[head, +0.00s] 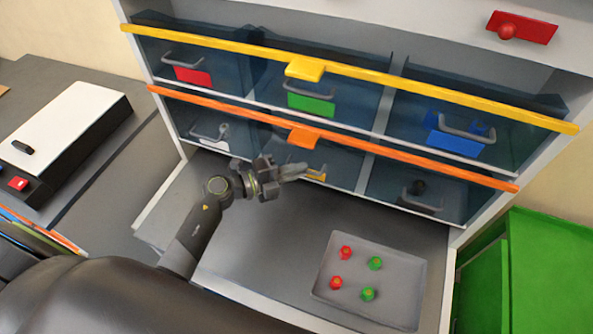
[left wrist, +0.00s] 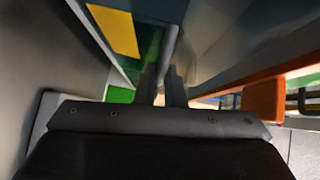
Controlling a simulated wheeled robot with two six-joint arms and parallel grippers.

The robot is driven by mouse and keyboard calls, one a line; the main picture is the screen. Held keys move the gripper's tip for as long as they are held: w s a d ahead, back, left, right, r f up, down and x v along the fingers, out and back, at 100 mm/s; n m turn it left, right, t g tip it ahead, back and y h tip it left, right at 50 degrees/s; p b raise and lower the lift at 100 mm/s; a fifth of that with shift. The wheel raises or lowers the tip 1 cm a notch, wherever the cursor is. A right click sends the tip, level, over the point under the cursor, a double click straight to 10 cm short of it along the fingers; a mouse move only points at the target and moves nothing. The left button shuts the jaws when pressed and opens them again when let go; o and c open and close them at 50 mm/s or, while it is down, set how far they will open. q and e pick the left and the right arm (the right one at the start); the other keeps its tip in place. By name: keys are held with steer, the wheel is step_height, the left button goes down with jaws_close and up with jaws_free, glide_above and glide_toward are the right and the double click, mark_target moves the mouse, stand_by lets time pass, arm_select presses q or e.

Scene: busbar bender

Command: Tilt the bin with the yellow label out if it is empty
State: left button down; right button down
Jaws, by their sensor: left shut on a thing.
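The bin with the yellow label (head: 345,166) is the middle one of the lower row, behind a dark see-through front. Its yellow label (head: 317,175) is partly hidden by my left gripper (head: 298,171). The label shows large in the left wrist view (left wrist: 112,30). There my left gripper (left wrist: 163,80) is shut on the bin's grey handle (left wrist: 170,45), which runs up from between its fingers. The bin's inside is mostly hidden, so I cannot tell what it holds, or whether it is tilted. My right gripper is not in view.
An orange bar with a tab (head: 303,138) crosses just above the lower bins. A yellow bar (head: 305,69) crosses above the upper bins. A grey tray (head: 400,290) with several red and green pieces lies at the lower right. A green cabinet (head: 550,265) stands at right.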

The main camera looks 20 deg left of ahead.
arm_select(q)
steer(key=s+f+m+t+h+b, duration=0.2)
steer(key=s+f+m+h+b, duration=0.2)
steer(key=b, duration=1.3)
steer(key=shift+s+a+f+m+t, duration=0.15)
steer(key=shift+s+f+m+t, duration=0.15)
steer(key=shift+f+m, duration=0.35)
steer(key=c, duration=1.5)
jaws_free()
steer(key=shift+w, duration=0.1)
steer(key=shift+r, duration=0.1)
steer(key=b+v, duration=0.4)
steer(key=v, duration=1.3)
steer(key=shift+a, duration=0.15)
